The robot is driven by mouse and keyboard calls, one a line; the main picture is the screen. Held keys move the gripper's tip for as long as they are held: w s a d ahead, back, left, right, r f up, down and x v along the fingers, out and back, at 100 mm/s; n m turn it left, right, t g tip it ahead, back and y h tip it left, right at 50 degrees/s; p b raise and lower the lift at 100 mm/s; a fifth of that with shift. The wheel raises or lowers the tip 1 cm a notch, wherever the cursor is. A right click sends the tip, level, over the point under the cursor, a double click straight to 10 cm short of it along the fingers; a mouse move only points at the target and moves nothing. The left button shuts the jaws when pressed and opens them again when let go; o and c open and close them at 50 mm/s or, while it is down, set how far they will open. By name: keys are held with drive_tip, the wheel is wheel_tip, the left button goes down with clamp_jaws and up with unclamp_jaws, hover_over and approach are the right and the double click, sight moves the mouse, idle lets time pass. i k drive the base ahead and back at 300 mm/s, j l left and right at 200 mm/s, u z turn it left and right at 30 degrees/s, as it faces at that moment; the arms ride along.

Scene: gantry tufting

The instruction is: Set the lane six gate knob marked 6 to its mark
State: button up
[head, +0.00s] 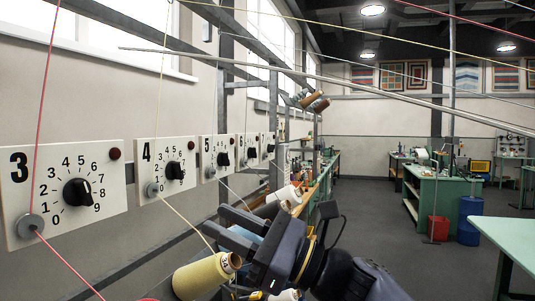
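The lane six plate (240,163) is on the left wall, beyond the plates marked 3, 4 and 5. It is small and seen at a steep slant. Its black knob (251,152) shows, but its pointer and scale are too small to read. My gripper (214,217) is low in the middle of the picture, its two black fingers pointing left and apart. Nothing shows held between them. It is below the row of plates and touches no knob.
Nearer plates marked 3 (20,205), 4 (150,150) and 5 (210,150) carry similar knobs. Yarns and bars cross the view. A yellow yarn cone (200,277) and white cones (288,195) stand near my arm. A green table (505,235) is at right; the grey floor between is clear.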

sight(252, 152)
drive_tip(key=i+l, duration=0.15)
drive_tip(key=i, duration=0.5)
drive_tip(key=i+l, duration=0.15)
drive_tip(key=i, duration=0.5)
drive_tip(key=i+l, duration=0.2)
drive_tip(key=i, duration=0.45)
